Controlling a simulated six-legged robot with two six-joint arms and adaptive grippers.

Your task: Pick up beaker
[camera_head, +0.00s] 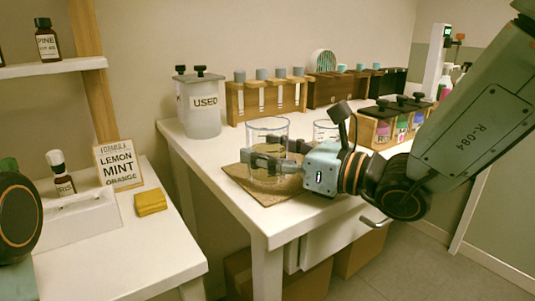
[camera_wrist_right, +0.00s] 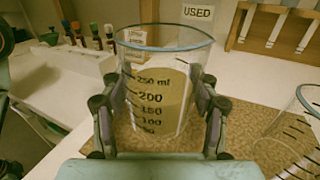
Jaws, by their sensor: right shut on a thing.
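A clear glass beaker (camera_head: 268,130) with a blue-tinted rim stands upright at the cork-like mat (camera_head: 235,174) on the white table. It also shows in the right wrist view (camera_wrist_right: 160,75), with dark volume marks up to 250 ml. My right gripper (camera_head: 262,162) reaches in from the right and is shut on the beaker, one finger on each side. I cannot tell whether the beaker's base touches the mat. My left gripper is not in view.
A second beaker (camera_head: 326,130) stands just right of the held one. Behind are a USED container (camera_head: 199,118), wooden racks (camera_head: 236,101) and a bottle rack (camera_head: 368,130). The left table holds a formula card (camera_head: 119,165) and a yellow sponge (camera_head: 150,202).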

